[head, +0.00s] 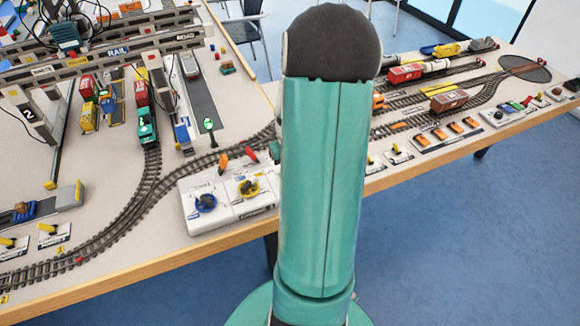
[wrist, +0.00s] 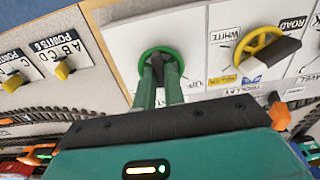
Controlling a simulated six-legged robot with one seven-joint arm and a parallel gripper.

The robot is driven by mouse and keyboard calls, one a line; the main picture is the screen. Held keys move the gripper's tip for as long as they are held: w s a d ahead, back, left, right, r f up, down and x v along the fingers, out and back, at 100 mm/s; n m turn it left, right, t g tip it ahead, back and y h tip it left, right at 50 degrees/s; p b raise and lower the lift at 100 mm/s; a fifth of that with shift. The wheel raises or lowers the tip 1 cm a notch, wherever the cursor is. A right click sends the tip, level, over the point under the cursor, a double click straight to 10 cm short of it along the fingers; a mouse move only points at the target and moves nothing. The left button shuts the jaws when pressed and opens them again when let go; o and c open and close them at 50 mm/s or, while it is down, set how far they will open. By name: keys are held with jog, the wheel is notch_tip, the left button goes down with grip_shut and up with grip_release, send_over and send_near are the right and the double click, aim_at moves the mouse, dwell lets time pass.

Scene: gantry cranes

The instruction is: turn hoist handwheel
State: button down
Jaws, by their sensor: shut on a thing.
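A green handwheel (wrist: 162,48) with a dark middle part is on a white panel (wrist: 200,25) in the wrist view. The lettering near it is partly legible and seems to read UP. My gripper (wrist: 158,70) reaches onto this wheel and is shut on its dark middle part between the two fingers. The fingers cover the near part of the rim. A yellow handwheel (wrist: 258,48) with a dark grip sits to the right, apart from my gripper. In the head view, my arm hides the gripper and the green wheel.
In the head view, a white control box (head: 230,212) carries a blue wheel (head: 205,203) and a yellow wheel (head: 248,187). Train tracks (head: 140,205) curve behind it. Points switches with yellow knobs (wrist: 63,70) stand left in the wrist view. The crane gantry (head: 110,55) stands at the back left.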

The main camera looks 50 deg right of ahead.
dwell(0.3)
jog(key=c, duration=1.5)
grip_release()
notch_tip(320, 180, up, 14)
jog(key=shift+f, duration=0.1)
